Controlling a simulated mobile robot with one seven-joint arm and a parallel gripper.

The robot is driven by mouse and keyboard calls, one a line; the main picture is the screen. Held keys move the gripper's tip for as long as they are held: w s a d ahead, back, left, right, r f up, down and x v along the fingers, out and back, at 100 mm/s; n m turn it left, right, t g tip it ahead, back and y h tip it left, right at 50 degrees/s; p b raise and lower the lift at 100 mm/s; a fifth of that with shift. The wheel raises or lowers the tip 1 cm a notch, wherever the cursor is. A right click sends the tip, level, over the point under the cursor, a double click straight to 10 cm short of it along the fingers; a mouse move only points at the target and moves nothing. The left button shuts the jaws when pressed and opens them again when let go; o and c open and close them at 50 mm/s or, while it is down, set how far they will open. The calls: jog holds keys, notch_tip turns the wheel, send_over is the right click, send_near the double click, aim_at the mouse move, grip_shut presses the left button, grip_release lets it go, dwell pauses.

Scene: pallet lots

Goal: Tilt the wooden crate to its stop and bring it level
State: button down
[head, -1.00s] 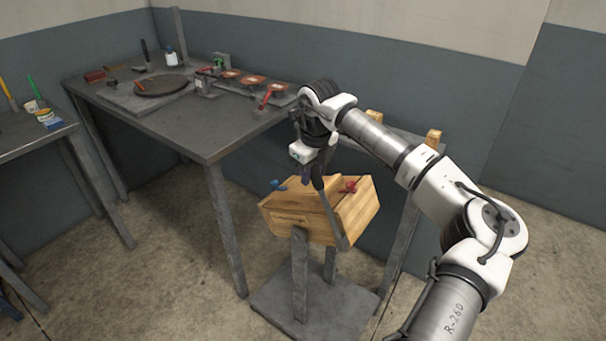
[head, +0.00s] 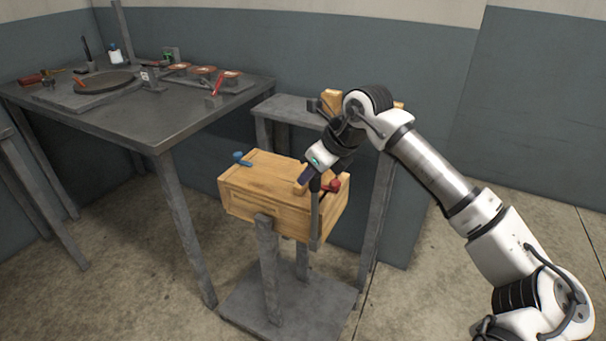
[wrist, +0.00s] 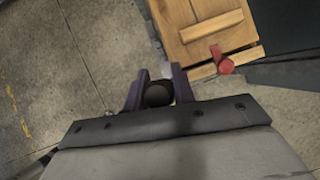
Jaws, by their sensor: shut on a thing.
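The wooden crate (head: 255,200) rests on a grey post stand (head: 268,260), its lid facing up and looking about level; I cannot tell exactly. A grey lever bar (head: 315,215) stands nearly upright at the crate's right end. My gripper (head: 308,175) is at the lever's top. In the wrist view my gripper (wrist: 160,82) is shut on a dark round knob (wrist: 158,94), with the crate's planks (wrist: 195,25) just beyond. A blue clamp (head: 241,158) is at the crate's back left and a red clamp (head: 332,186) at its right.
A dark workbench (head: 140,110) with a round plate (head: 92,83) and several small items stands at the left. A narrow grey table (head: 285,108) with wooden blocks is behind the crate.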

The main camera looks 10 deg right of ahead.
jog(key=shift+s+d+f+b, duration=0.15)
jog(key=shift+d+f+b, duration=0.05)
jog(key=shift+f+b, duration=0.1)
dwell(0.4)
jog(key=c, duration=1.2)
grip_release()
jog(key=shift+s+d, duration=0.1)
jog(key=shift+d, duration=0.1)
jog(key=shift+o, duration=0.2)
jog(key=shift+r, duration=0.1)
jog(key=v, duration=1.3)
jog(key=shift+s+d+r, duration=0.2)
